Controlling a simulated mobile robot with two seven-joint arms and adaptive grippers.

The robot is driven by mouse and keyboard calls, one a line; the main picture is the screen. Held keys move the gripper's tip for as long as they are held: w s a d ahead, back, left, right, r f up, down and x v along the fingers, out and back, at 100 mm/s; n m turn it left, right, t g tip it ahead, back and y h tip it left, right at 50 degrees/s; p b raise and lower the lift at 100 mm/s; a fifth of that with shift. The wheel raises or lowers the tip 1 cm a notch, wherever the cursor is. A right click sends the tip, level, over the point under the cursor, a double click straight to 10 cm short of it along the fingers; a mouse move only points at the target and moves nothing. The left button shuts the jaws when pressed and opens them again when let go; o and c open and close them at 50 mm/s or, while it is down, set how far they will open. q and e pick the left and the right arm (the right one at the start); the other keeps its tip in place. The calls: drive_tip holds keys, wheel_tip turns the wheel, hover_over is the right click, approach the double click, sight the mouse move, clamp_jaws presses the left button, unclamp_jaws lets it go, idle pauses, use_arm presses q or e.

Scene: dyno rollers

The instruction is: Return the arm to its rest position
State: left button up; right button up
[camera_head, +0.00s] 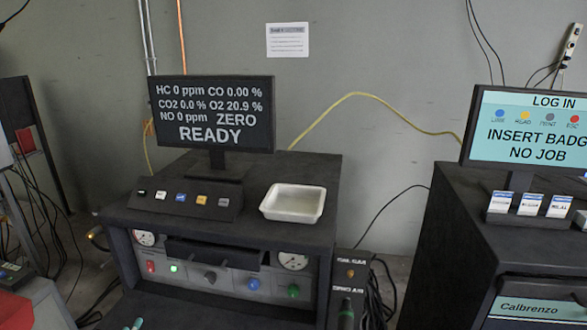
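Neither of my grippers shows in the head view, and no part of an arm can be made out for certain. The arms' pose is therefore hidden from this view. In front of me is a dark analyzer cabinet (260,228) with a monitor (212,115) reading READY, with HC, CO, CO2, O2 and NO values. A row of colored buttons sits on a sloped panel (185,199) below the monitor. An empty white tray (293,203) lies on the cabinet top, right of the panel.
A second dark cabinet (452,230) at right carries a log-in screen (530,130) and a holder with several cards (528,205). A hanging handset or control box (349,290) and cables are between the cabinets. A grey and red unit (35,303) is at lower left.

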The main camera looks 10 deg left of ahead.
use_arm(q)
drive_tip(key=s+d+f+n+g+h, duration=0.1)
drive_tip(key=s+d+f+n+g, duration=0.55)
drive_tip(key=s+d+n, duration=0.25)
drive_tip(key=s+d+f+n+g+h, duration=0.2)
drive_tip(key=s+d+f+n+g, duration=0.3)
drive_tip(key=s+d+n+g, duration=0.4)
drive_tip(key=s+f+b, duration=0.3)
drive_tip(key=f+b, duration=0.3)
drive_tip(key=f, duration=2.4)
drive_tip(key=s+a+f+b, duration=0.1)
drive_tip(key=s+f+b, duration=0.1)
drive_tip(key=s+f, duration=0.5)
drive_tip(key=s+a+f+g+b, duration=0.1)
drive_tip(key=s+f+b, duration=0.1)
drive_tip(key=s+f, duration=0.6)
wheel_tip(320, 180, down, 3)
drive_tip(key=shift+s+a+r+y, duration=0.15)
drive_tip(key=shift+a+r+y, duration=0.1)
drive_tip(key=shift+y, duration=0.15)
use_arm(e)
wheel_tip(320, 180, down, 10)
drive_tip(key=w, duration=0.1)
